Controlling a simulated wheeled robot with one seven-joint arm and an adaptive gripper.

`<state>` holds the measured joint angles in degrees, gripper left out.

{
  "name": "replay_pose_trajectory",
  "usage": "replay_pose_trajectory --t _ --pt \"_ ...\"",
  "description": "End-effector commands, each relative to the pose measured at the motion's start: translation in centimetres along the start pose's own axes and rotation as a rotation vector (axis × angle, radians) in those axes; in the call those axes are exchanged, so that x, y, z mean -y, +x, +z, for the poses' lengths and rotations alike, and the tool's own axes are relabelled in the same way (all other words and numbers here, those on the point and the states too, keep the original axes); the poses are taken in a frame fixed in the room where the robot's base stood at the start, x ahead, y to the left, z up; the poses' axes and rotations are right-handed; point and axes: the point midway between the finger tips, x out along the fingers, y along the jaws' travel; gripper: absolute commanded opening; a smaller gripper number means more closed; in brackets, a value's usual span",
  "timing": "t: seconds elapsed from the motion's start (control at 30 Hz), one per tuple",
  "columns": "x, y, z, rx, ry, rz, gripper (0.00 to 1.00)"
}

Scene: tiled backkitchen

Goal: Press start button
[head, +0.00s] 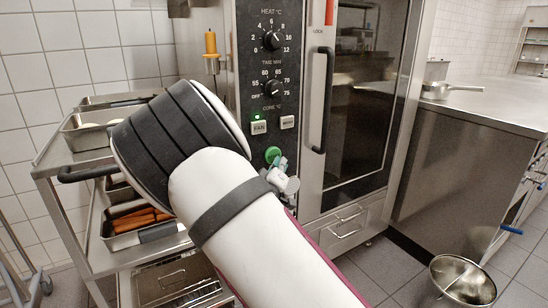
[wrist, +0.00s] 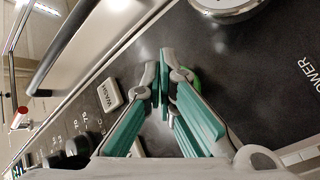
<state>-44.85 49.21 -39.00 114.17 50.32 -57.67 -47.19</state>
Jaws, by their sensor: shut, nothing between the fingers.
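The green round button (head: 272,154) is on the oven's black control panel (head: 257,90), below the FAN and WASH buttons. I take it for the start button, though its label is not readable. My gripper (head: 279,163) is just below and right of it in the head view, largely hidden behind my arm. In the wrist view, my gripper (wrist: 164,75) is shut and empty, its tips close in front of the panel. The green button (wrist: 194,82) shows partly behind the fingers there. I cannot tell whether the tips touch it.
The FAN button (head: 259,127), WASH button (head: 287,122) and several knobs sit above. A vertical door handle (head: 322,100) stands out right of the panel. A trolley (head: 55,160) with food trays is at left.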

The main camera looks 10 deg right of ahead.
Motion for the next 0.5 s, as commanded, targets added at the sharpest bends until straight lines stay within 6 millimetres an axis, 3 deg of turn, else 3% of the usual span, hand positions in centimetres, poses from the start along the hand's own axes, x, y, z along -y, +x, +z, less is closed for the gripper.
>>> replay_pose_trajectory --t 0.5 --pt "0.33 0.46 -0.32 0.001 0.0 0.0 0.0"
